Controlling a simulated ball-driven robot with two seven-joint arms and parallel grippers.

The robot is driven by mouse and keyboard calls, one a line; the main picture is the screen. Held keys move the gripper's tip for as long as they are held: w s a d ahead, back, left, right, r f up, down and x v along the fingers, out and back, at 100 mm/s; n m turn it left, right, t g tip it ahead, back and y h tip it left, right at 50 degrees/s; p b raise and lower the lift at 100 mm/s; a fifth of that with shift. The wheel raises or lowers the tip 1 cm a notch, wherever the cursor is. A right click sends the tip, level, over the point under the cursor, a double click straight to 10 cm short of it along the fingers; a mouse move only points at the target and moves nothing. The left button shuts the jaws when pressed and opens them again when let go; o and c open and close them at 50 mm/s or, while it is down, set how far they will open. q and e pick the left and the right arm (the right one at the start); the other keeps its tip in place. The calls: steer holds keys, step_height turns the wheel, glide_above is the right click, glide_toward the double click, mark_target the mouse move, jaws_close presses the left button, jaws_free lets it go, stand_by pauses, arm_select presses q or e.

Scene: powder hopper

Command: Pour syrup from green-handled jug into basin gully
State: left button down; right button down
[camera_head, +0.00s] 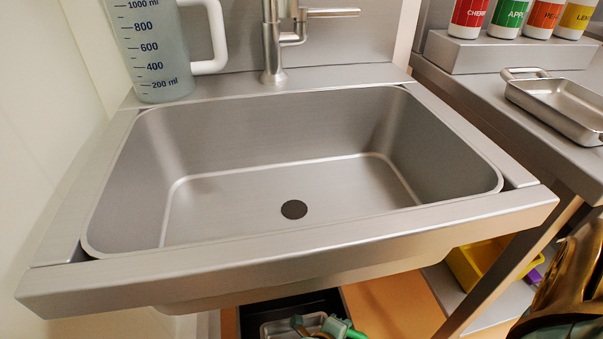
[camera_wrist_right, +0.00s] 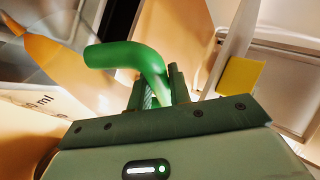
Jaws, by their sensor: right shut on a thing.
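The steel basin (camera_head: 270,190) lies empty in the middle of the head view, with a round dark gully (camera_head: 294,209) in its floor. In the right wrist view my right gripper (camera_wrist_right: 158,92) is shut on the bright green handle (camera_wrist_right: 130,55) of the jug. Part of a pale jug wall with "ml" print (camera_wrist_right: 42,101) shows at the left; most of the jug and its contents are hidden. Small green parts (camera_head: 335,326) show below the basin's front edge in the head view, too cut off to tell apart. My left gripper is out of view.
A white-handled measuring jug (camera_head: 157,50) stands at the basin's back left, beside the tap (camera_head: 272,45). A steel tray (camera_head: 558,105) and several bottles (camera_head: 510,15) are on the right counter. A yellow bin (camera_head: 475,262) sits below. The basin's thick front rim (camera_head: 290,258) is clear.

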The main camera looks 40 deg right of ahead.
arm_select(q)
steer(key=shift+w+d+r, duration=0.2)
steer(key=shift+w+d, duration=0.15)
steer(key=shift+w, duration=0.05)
arm_select(e)
steer(key=shift+w+a+g+h, duration=0.3)
steer(key=shift+w, duration=0.25)
stand_by(1.1)
